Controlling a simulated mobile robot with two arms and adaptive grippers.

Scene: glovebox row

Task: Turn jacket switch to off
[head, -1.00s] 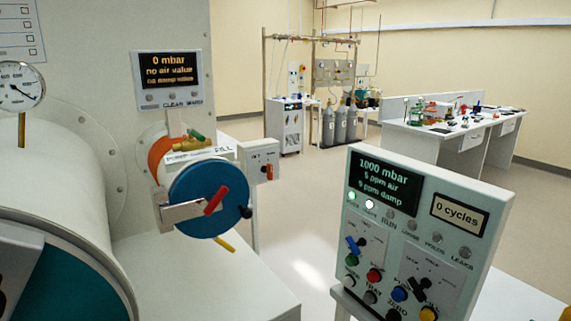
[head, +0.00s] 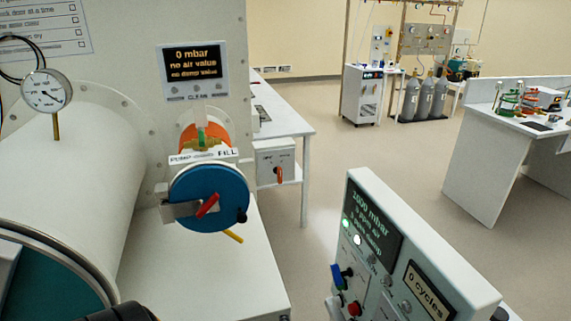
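No label reading "jacket" is legible, so I cannot tell for sure which control is the jacket switch. A small grey box (head: 262,155) with an orange-red lever (head: 279,174) is mounted beside the antechamber; the lever hangs roughly downward and its markings are too small to read. The tilted control panel (head: 475,288) at lower right carries a blue knob (head: 343,272), a red button (head: 354,308) and lit lamps; its lower part is cut off. Neither gripper is recognisably in view. A dark rounded part shows at the bottom left edge.
A small antechamber with a blue door (head: 180,186), red handle and yellow lever stands left of the grey box. A large white cylinder (head: 75,190) with a gauge (head: 46,90) fills the left. Open floor (head: 325,180) lies between the box and panel. A bench (head: 490,165) stands right.

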